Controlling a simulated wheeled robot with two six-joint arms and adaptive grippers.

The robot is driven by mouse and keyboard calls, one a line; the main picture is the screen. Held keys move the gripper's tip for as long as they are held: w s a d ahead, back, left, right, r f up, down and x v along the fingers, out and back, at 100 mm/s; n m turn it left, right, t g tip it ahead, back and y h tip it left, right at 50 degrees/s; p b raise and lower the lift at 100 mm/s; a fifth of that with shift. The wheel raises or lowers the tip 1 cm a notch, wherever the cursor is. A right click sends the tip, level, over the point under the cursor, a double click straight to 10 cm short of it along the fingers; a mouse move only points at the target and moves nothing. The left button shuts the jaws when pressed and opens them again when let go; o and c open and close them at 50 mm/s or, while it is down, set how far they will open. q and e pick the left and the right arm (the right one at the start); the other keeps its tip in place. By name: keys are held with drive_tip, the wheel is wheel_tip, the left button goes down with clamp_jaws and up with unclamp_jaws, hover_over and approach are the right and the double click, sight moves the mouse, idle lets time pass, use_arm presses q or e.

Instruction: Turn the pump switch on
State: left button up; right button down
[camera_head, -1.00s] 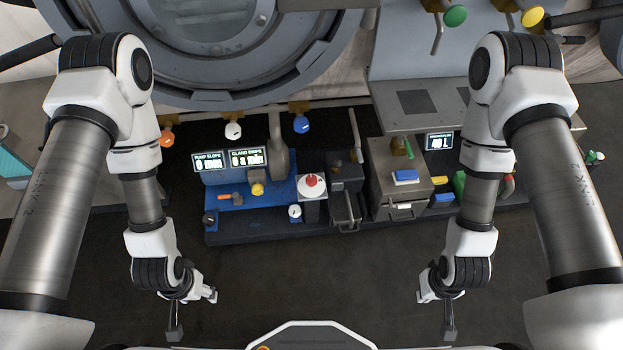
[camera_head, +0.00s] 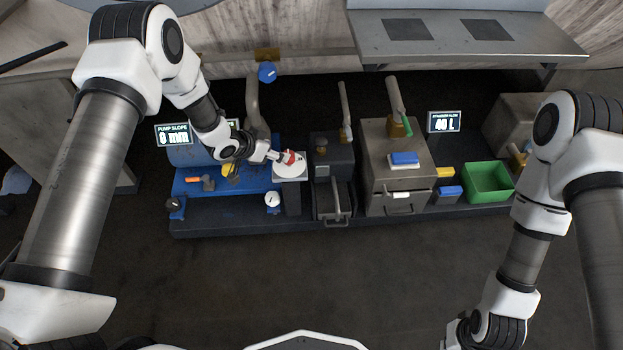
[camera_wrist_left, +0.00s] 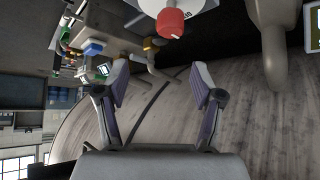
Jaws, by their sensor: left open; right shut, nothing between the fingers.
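The pump switch is a red knob (camera_head: 295,158) on a white round plate (camera_head: 288,172), on the blue pump bench. In the left wrist view the red knob (camera_wrist_left: 172,22) is at the top centre, above and between the fingers. My left gripper (camera_head: 277,156) is at the knob's left side in the head view and covers part of it. In the left wrist view my left gripper (camera_wrist_left: 162,78) is open with nothing between its fingers; I cannot tell if it touches the knob. My right gripper (camera_head: 453,335) is low at the bottom edge, partly cut off, shut and away from the bench.
A pump slope display (camera_head: 173,134) reading 0 mm stands left, partly behind my left arm. A white-faced dial (camera_head: 272,199) is below the switch. A dark box with a lever (camera_head: 345,110), a metal cabinet (camera_head: 377,170) and a green bin (camera_head: 488,182) stand to the right. The front floor is clear.

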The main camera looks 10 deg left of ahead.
use_arm(q)
drive_tip(key=f+b, duration=0.1)
drive_tip(key=w+f+b, duration=0.1)
drive_tip(key=f, duration=0.1)
drive_tip(key=shift+w+a+f+b, duration=0.3)
drive_tip(key=shift+f+b, duration=0.05)
drive_tip(key=shift+b, duration=0.05)
drive_tip(key=shift+w, duration=0.1)
drive_tip(key=shift+w+d+f, duration=0.15)
drive_tip(key=shift+w, duration=0.05)
drive_tip(key=b+x, duration=0.2)
drive_tip(key=x, duration=0.4)
drive_tip(key=shift+w, duration=0.1)
drive_tip(key=shift+w+d+f, duration=0.1)
drive_tip(key=shift+w+f, duration=0.05)
drive_tip(key=shift+w, duration=0.1)
use_arm(e)
wheel_tip(320, 180, down, 8)
use_arm(q)
drive_tip(key=shift+c, duration=0.3)
drive_tip(key=c, duration=1.1)
